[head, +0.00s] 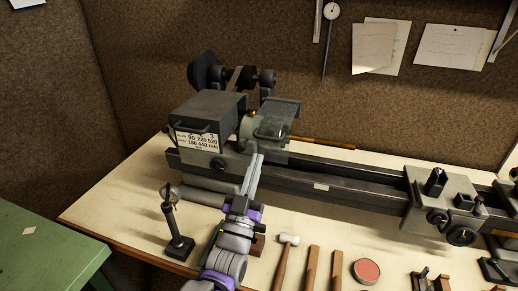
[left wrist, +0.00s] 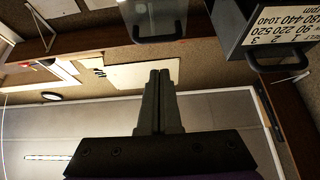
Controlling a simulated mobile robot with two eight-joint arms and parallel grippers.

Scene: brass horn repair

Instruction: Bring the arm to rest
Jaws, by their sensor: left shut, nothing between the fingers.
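My left gripper (head: 257,161) is shut and empty in the head view. Its arm comes up from the bottom, and the fingers reach up in front of the lathe headstock (head: 208,125). I cannot tell whether they touch the lathe. In the left wrist view the two fingers of the gripper (left wrist: 160,75) lie together with nothing between them. The headstock with its speed plate shows at the upper right there (left wrist: 262,28). My right gripper is not in view.
A small black stand (head: 178,240) is left of my arm on the bench (head: 110,205). A hammer (head: 288,241), wooden-handled tools (head: 311,265) and a round red tin (head: 367,270) lie to the right. The lathe bed (head: 340,180) runs right to a carriage (head: 440,200). A green table (head: 40,250) is at left.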

